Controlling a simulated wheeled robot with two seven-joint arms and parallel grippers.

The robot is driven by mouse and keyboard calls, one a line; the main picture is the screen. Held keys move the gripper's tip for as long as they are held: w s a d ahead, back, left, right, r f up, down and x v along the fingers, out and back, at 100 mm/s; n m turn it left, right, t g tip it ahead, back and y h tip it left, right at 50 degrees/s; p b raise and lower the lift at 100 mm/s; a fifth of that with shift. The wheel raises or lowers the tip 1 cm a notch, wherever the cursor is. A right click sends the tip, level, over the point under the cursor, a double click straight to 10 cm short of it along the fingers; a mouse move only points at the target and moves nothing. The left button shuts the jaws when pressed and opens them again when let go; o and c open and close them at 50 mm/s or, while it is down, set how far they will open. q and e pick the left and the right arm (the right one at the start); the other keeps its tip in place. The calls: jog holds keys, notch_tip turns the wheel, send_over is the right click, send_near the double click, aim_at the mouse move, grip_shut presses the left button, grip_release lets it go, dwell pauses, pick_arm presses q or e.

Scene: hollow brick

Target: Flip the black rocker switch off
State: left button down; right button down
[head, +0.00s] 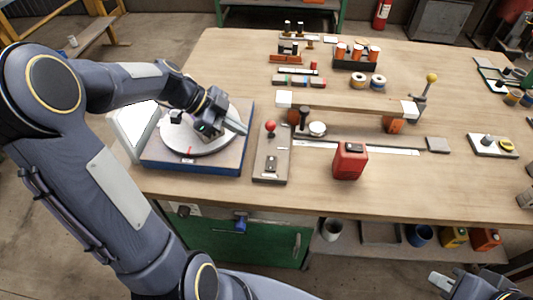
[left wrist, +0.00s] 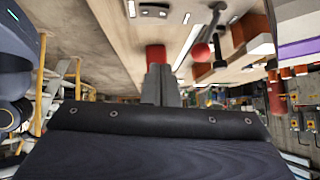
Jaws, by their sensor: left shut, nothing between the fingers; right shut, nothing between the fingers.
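The black rocker switch (head: 271,163) is a small dark piece on the near half of a narrow grey plate (head: 266,178). A lever with a red ball (head: 270,127) stands on the same plate, farther back. Which way the rocker is tipped is too small to tell. My left gripper (head: 241,127) is shut and empty, left of the plate, above a round white turntable (head: 190,142). My right gripper (head: 437,281) is shut and empty at the bottom right, before the bench.
A red box (head: 349,163) stands right of the plate. A raised wooden beam (head: 345,105) with white ends lies behind it. The turntable sits on a blue-edged base (head: 200,170). Bare bench top (head: 415,180) lies at the front right.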

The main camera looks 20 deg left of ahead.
pick_arm(q)
jog(key=p, duration=0.2)
send_over(266, 163)
jog(key=f, duration=0.6)
jog(key=shift+w+a+f, duration=0.15)
jog(key=shift+w+f, duration=0.05)
jog(key=shift+f, duration=0.15)
jog(key=f, duration=0.3)
jog(key=shift+w+f, duration=0.2)
jog(key=shift+w, duration=0.1)
jog(key=shift+f, duration=0.45)
